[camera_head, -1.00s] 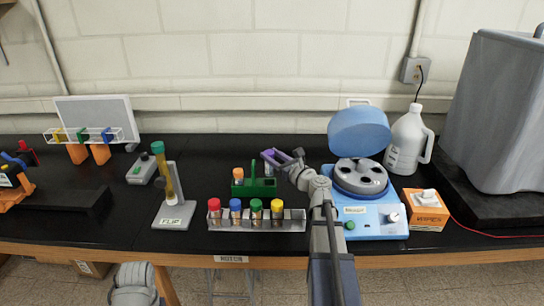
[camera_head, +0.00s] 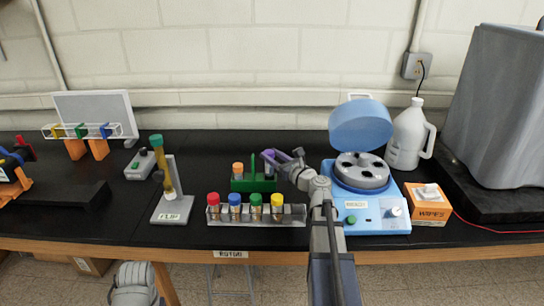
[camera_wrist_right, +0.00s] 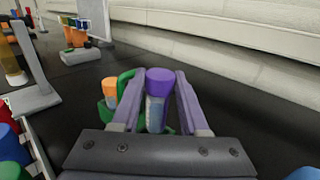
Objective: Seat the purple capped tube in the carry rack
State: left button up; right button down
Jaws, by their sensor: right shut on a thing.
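The carry rack (camera_head: 241,186) is a small green holder with an upright handle, standing behind the clear tube rack. An orange-capped tube (camera_head: 238,170) sits in its left side. My right gripper (camera_head: 272,158) has purple fingers and is at the carry rack's right side. In the right wrist view it is shut on the purple capped tube (camera_wrist_right: 158,84), which is upright with a pale label. The green handle (camera_wrist_right: 124,88) shows just left of the tube. The tube's lower end is hidden, so I cannot tell whether it is in a hole. My left gripper is not in view.
A clear rack (camera_head: 292,216) with red, blue, green and yellow capped tubes stands in front. A blue centrifuge (camera_head: 370,205) with its lid up is close on the right. A stand marked FLIP (camera_head: 172,210) holds a green-capped tube on the left. Black bench lies free behind the carry rack.

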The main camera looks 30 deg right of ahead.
aim_at(272, 169)
jog(key=shift+f+b, duration=2.8)
jog(key=shift+f, duration=0.05)
dwell(0.3)
jog(key=shift+c, duration=1.7)
grip_release()
jog(key=shift+r, duration=0.1)
jog(key=shift+s, duration=0.1)
jog(key=s, duration=0.5)
jog(key=s+d, duration=0.1)
jog(key=s, duration=0.1)
jog(key=shift+s, duration=0.3)
